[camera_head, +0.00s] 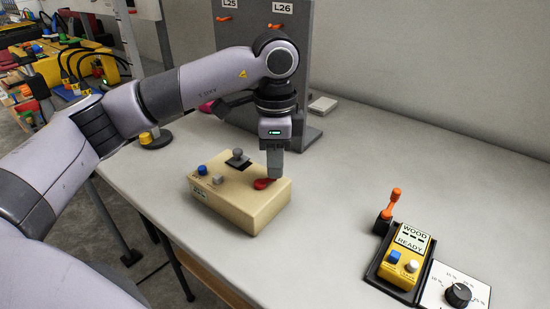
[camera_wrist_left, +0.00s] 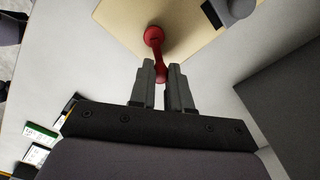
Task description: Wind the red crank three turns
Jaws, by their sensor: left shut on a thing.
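The red crank (camera_head: 263,183) sits on top of a cream control box (camera_head: 247,213) near the middle of the table. In the left wrist view the red crank (camera_wrist_left: 154,40) runs from a round hub down to an end between my fingers. My left gripper (camera_head: 275,174) points straight down over the box and is shut on the crank's free end; it also shows in the left wrist view (camera_wrist_left: 162,88). The fingers hide part of the crank in the head view. My right gripper is in neither view.
The cream box also carries a blue button (camera_head: 202,170), a pale button (camera_head: 218,180) and a grey joystick (camera_head: 238,157). A grey upright panel (camera_head: 318,70) stands behind. A yellow WOOD box (camera_head: 408,243), an orange lever (camera_head: 391,203) and a dial (camera_head: 459,294) sit at right.

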